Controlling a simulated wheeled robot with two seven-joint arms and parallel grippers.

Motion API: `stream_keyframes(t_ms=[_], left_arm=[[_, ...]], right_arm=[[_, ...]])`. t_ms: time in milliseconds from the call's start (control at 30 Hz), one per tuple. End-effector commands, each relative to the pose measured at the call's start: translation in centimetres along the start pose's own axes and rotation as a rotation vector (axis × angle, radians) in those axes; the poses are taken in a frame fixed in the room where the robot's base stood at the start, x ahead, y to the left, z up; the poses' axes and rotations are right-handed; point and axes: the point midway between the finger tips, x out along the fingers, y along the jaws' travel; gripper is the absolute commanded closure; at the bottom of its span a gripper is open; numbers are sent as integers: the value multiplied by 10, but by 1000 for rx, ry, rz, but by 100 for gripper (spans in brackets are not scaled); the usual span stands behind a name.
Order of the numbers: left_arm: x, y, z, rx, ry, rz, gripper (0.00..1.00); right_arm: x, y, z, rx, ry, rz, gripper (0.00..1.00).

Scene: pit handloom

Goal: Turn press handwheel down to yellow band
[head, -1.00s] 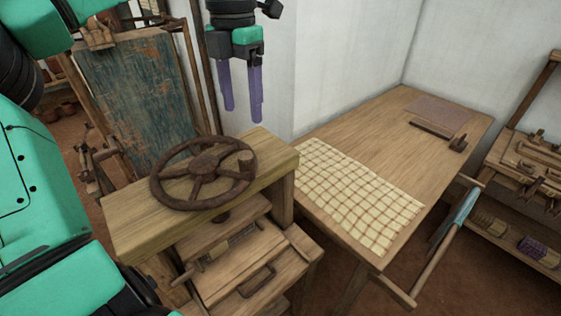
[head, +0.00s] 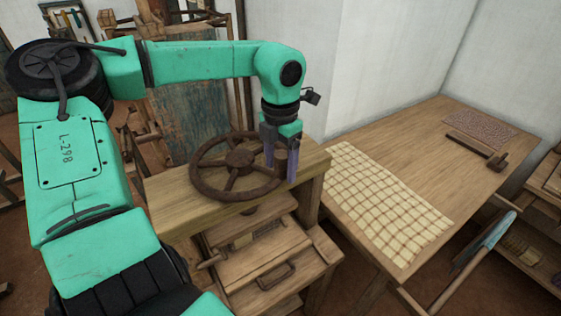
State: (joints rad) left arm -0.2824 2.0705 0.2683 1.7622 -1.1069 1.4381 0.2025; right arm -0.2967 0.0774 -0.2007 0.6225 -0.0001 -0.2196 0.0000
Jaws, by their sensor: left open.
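The press handwheel (head: 239,158) is a rusty brown spoked wheel lying flat above the press's thick wooden top beam (head: 190,200). My left gripper (head: 281,168) points down at the wheel's right side, its two purple fingers open around or just beside the upright knob on the rim. The fingers hide most of the knob, so I cannot tell whether they touch it. Below the beam are a wooden plate and a drawer-like box (head: 265,262) with a dark handle. No yellow band shows in this view. My right gripper is not in view.
A wooden table (head: 400,130) with a checked cloth (head: 385,205) stands to the right of the press. A weathered blue-green board (head: 190,115) stands behind the press, and white walls close the back.

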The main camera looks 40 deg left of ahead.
Motion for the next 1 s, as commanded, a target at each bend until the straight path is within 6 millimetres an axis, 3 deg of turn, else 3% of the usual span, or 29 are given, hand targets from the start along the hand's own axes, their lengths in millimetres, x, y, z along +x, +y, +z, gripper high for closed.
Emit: stream_keyframes(t_ms=[67, 233, 267, 1000], left_arm=[[0, 0, 0, 0, 0, 0, 32], [0, 0, 0, 0, 0, 0, 97], [0, 0, 0, 0, -1, 0, 100], [-1, 0, 1, 0, -3, 0, 100]], right_arm=[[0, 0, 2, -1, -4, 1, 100], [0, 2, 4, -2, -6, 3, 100], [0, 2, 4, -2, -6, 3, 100], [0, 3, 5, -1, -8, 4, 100]])
